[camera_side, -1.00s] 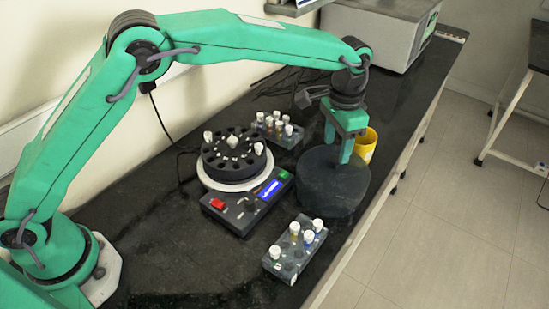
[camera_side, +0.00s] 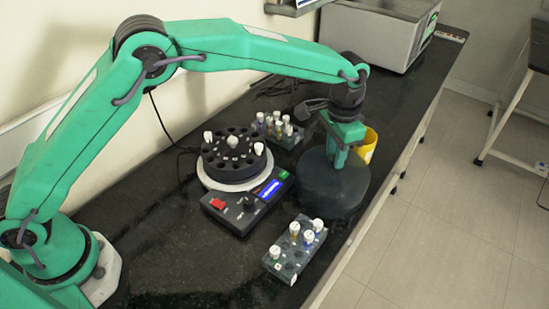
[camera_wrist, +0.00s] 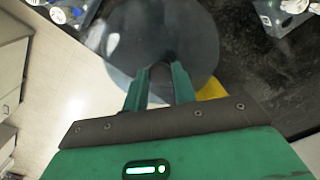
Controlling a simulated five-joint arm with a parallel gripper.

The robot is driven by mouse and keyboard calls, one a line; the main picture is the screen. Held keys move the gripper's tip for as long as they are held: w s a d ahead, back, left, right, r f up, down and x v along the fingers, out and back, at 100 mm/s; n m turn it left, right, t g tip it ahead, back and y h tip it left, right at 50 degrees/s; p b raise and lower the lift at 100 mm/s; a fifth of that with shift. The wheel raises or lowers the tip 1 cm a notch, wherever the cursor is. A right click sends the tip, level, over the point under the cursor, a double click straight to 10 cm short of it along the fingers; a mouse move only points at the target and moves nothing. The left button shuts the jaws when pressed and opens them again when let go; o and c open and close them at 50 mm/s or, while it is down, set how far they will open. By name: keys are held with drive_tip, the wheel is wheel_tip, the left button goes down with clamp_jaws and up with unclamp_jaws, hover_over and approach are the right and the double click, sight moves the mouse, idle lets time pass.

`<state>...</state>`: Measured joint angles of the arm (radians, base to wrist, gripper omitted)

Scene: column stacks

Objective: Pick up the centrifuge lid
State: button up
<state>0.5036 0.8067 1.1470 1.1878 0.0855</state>
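The centrifuge lid (camera_side: 335,190) is a dark, round, drum-like cover on the black bench, right of the centrifuge (camera_side: 238,188). In the wrist view the lid (camera_wrist: 196,45) fills the top middle, seen from above. My gripper (camera_side: 338,163) points down over the lid. I cannot tell whether the fingers touch the knob. The centrifuge's rotor with white-capped tubes is uncovered.
A tube rack (camera_side: 295,248) stands in front of the lid and another rack (camera_side: 277,130) behind the centrifuge. A yellow cup (camera_side: 367,144) is close behind the lid. The bench's front edge runs close on the lid's right.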

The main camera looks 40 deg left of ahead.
clamp_jaws()
drive_tip(key=shift+r, duration=0.1)
drive_tip(key=shift+r, duration=0.65)
wheel_tip(320, 180, up, 3)
drive_tip(key=s+d+r, duration=0.6)
drive_tip(key=s, duration=0.4)
drive_tip(key=shift+r, duration=0.3)
drive_tip(key=shift+a, duration=0.1)
